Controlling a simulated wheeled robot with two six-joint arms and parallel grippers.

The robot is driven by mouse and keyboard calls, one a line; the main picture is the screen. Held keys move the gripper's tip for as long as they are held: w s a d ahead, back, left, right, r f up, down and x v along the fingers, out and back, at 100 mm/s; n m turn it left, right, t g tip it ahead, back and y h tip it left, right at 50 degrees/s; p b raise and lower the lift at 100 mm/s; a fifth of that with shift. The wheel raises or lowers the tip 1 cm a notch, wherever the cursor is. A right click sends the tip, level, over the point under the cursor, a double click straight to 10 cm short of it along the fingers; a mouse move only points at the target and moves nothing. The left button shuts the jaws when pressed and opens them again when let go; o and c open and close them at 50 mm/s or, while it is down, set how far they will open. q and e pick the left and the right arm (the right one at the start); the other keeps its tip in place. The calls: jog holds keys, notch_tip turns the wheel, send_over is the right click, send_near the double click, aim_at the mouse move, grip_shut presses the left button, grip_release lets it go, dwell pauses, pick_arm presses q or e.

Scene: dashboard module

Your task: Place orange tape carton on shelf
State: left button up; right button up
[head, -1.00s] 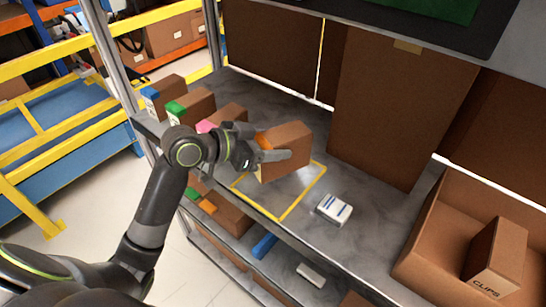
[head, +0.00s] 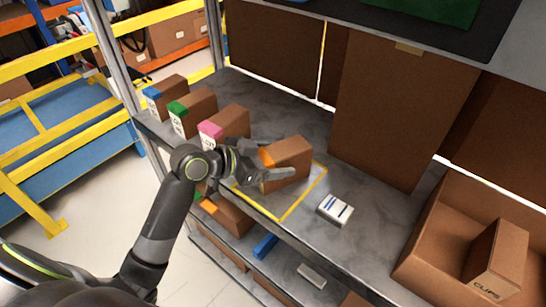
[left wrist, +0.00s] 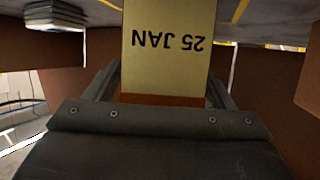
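The orange tape carton (head: 290,164) is a brown box with an orange strip on its top left edge. In the left wrist view the carton (left wrist: 168,45) fills the space between the fingers (left wrist: 165,88), showing a pale "25 JAN" label upside down and an orange edge. My right gripper is not in view.
Cartons with blue (head: 166,97), green (head: 193,112) and pink (head: 225,124) strips stand in a row to the left. A small white box (head: 335,209) lies right of the square. An open brown box (head: 428,235) holding a carton marked "CLIPS" (head: 497,258) is at the right.

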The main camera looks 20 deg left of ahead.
pick_arm(q)
jog(key=shift+r, duration=0.1)
jog(key=b+v, duration=0.1)
jog(key=v, duration=1.1)
dwell(0.4)
dwell(0.5)
